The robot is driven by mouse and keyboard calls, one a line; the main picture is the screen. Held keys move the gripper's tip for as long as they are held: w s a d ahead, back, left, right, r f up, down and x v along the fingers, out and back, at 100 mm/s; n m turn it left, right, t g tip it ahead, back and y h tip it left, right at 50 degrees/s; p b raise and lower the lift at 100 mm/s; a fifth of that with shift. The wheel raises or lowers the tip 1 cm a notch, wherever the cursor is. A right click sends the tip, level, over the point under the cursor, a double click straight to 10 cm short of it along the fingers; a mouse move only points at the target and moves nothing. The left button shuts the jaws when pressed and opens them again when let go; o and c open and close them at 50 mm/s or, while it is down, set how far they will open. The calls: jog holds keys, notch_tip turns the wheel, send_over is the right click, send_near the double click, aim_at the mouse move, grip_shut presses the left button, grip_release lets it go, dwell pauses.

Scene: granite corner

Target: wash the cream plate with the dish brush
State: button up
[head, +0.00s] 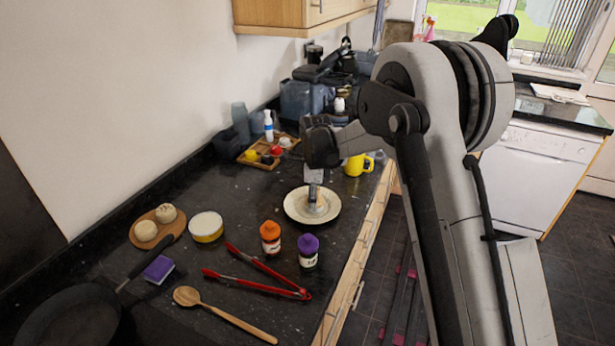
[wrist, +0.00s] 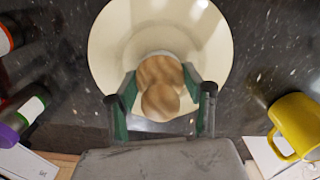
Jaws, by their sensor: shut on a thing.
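The cream plate (head: 296,205) lies flat on the dark counter near its front edge; in the wrist view, the plate (wrist: 112,50) fills the upper middle. My gripper (head: 315,182) points down over the plate. In the wrist view, my gripper (wrist: 162,108) is shut on the dish brush (wrist: 160,75), whose round wooden top shows between the fingers. The brush is over the middle of the plate.
A yellow mug (head: 354,166) stands just behind the plate. Orange-lidded (head: 270,238) and purple-lidded (head: 308,250) jars and red tongs (head: 258,268) are in front. A wooden tray (head: 262,158) with small items is behind left.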

jog(key=shift+s+d+f+b, duration=0.1)
jog(key=shift+s+d+b, duration=0.05)
jog(key=shift+d+b, duration=0.15)
jog(key=shift+s+d+f+b, duration=0.1)
jog(key=shift+d+b, duration=0.1)
jog(key=shift+d, duration=0.15)
jog(key=shift+w+a+r, duration=0.1)
jog(key=shift+w+a, duration=0.1)
jog(key=shift+a, duration=0.2)
jog(key=shift+w+a+r, duration=0.1)
jog(key=shift+w+a, duration=0.05)
jog(key=shift+a, duration=0.25)
jog(key=shift+w+a+b, duration=0.2)
jog(key=shift+w+a, duration=0.05)
jog(key=shift+a, duration=0.25)
jog(key=shift+w+a+b, duration=0.15)
jog(key=shift+w+a, duration=0.05)
jog(key=shift+a, duration=0.3)
notch_tip(320, 180, up, 3)
jog(key=shift+s+d+r+p, duration=0.1)
jog(key=shift+r+p, duration=0.05)
jog(key=shift+p, duration=0.35)
jog(key=shift+r+p, duration=0.3)
jog(key=shift+r, duration=0.35)
jog(key=shift+r+p, duration=0.5)
jog(key=shift+r, duration=1.25)
